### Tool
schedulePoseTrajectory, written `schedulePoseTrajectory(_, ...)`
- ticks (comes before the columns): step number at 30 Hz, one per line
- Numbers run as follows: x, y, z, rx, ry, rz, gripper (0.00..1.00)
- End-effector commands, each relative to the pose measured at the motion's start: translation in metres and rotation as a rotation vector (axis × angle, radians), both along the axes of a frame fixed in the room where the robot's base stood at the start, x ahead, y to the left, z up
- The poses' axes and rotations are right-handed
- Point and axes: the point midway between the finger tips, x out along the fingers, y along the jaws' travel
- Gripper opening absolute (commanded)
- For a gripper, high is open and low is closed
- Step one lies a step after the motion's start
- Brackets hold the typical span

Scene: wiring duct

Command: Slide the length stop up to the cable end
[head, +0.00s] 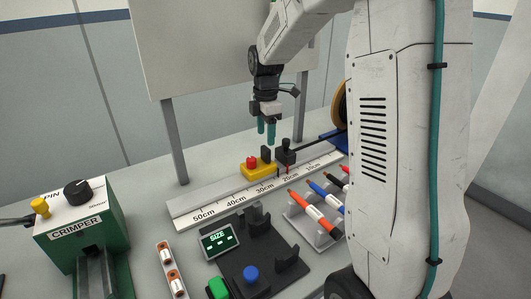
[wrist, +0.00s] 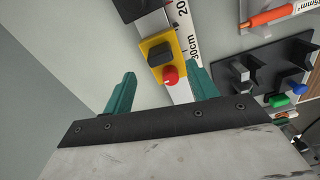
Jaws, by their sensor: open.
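The length stop (head: 257,169) is a yellow block with a red knob and a black upright plate, sitting on the ruled rail (head: 190,205) near the 30cm mark. It also shows in the wrist view (wrist: 157,55), just beyond the space between my fingertips. My gripper (head: 266,128) is open and empty, teal fingers pointing down above the stop, apart from it. The black cable (head: 314,139) runs from the upper right to a black clamp block (head: 286,153) right of the stop. The cable's end is too small to make out.
A green crimper (head: 85,225) stands at the left. A cable reel (head: 340,105) is behind at the right.

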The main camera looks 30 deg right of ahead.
Motion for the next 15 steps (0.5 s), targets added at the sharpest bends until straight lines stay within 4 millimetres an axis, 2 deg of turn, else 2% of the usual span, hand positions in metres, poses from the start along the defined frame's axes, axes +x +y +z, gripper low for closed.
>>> schedulePoseTrajectory(3, 0.000, 0.000, 0.000, 0.000, 0.000, 0.119, 0.58)
schedulePoseTrajectory(8, 0.000, 0.000, -0.006, 0.000, 0.002, 0.171, 0.58)
schedulePoseTrajectory(15, 0.000, 0.000, -0.043, 0.002, 0.004, 0.169, 0.58)
